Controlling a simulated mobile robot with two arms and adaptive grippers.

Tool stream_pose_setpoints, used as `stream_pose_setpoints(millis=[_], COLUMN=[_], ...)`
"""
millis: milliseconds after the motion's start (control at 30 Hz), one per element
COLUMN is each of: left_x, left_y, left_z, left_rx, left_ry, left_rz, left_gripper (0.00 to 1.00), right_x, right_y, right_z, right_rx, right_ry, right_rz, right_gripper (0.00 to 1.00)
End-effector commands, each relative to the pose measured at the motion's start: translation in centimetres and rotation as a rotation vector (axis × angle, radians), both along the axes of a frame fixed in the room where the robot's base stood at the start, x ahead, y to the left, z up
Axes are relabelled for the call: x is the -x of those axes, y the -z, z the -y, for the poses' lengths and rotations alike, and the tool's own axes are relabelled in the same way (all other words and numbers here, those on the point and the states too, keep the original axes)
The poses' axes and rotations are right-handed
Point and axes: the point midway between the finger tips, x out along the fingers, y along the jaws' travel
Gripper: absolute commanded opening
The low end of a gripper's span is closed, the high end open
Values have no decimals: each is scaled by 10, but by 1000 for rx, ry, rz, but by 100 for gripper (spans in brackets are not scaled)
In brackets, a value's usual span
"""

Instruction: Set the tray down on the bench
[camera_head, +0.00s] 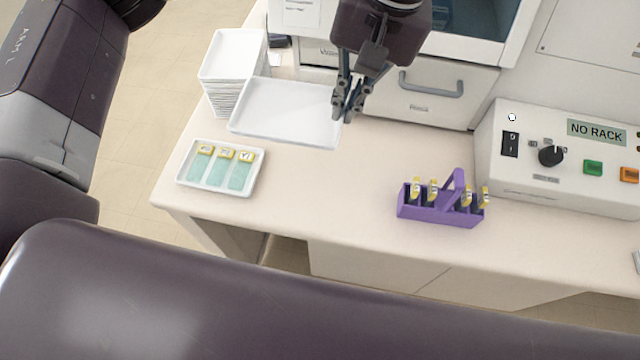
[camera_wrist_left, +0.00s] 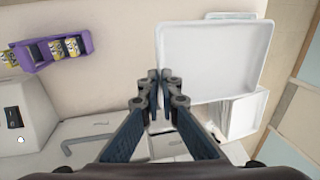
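An empty white tray (camera_head: 285,112) hangs or rests level over the back left of the bench (camera_head: 330,195); I cannot tell whether its underside touches. My left gripper (camera_head: 345,112) has its fingers closed on the tray's right rim. In the left wrist view the fingertips (camera_wrist_left: 160,76) pinch the edge of the tray (camera_wrist_left: 210,62). My right gripper is not in view.
A stack of white trays (camera_head: 230,90) stands just left of the held tray. A tray with three slides (camera_head: 220,190) lies in front. A purple rack (camera_head: 438,215) with slides and a control box (camera_head: 560,185) stand right. The bench middle is clear.

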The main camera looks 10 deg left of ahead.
Motion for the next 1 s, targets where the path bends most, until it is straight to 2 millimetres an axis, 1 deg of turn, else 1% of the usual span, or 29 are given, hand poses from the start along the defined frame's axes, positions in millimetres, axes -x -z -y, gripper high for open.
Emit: stream_pose_setpoints(millis=[33, 133, 233, 333, 467, 700, 800, 900, 1000], left_x=[4, 9, 13, 14, 15, 14, 14, 14, 13], left_y=[-5, -11, -12, -2, 26, 90, 113, 131, 140], left_z=[14, 32, 41, 43, 43, 42, 42, 42, 42], left_rx=[2, 3, 2, 1, 0, 0, 0, 1, 2], left_ry=[4, 4, 3, 2, 1, 1, 1, 2, 2], left_rz=[-5, -13, -18, -23, -23, -22, -21, -20, -17], left_gripper=[0, 0, 0, 0, 0, 0, 0, 0, 0], right_x=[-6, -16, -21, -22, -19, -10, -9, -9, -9], right_y=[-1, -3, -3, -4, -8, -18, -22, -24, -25], right_z=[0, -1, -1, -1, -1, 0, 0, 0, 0], right_rx=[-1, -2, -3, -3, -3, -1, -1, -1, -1], right_ry=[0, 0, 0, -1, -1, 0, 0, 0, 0], right_rz=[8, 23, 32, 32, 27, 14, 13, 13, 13], right_gripper=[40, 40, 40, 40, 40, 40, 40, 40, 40])
